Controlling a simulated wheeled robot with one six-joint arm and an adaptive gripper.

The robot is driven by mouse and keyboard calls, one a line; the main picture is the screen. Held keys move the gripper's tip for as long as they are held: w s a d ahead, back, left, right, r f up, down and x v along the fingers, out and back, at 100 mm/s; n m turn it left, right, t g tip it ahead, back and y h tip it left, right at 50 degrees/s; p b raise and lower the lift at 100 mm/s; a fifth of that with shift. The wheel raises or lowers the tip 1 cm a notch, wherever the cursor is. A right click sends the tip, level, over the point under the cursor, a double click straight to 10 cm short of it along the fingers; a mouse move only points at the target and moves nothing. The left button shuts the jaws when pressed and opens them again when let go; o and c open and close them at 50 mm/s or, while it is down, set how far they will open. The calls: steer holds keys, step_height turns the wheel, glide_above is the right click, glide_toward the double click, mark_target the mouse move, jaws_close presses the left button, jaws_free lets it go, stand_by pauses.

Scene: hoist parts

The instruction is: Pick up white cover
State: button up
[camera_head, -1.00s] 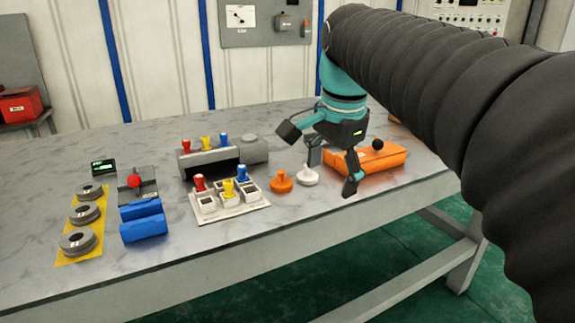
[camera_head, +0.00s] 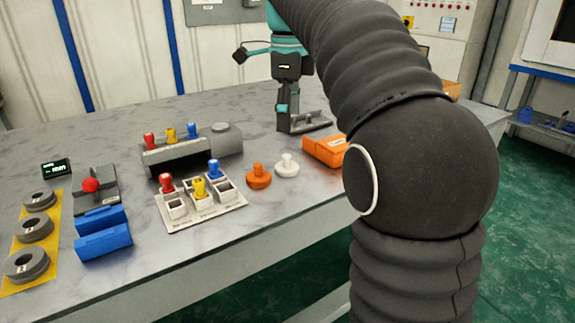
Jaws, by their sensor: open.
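The white cover (camera_head: 287,166) is a small round piece with a knob on top. It stands upright on the grey table, just right of a similar orange cover (camera_head: 258,176). My gripper (camera_head: 287,106) is open, above the table behind the white cover and apart from it. Its fingers are seen nearly edge-on, so their gap is hard to see. Nothing visible is held.
An orange box (camera_head: 325,150) lies right of the white cover, partly hidden by my arm. A grey fixture (camera_head: 312,123) shows near my gripper. A white tray (camera_head: 203,209) with coloured knobs is left; blue blocks (camera_head: 103,235) lie farther left. The front table edge is clear.

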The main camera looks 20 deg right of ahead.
mark_target(287, 155)
step_height(287, 155, down, 4)
steer(key=shift+s+a+f+b, duration=0.15)
steer(key=shift+s+f+b, duration=0.05)
steer(key=shift+f, duration=1.15)
steer(key=shift+s+a+f+b, duration=0.1)
steer(key=shift+s+f+b, duration=0.05)
steer(key=shift+f, duration=1.15)
steer(key=c, duration=1.1)
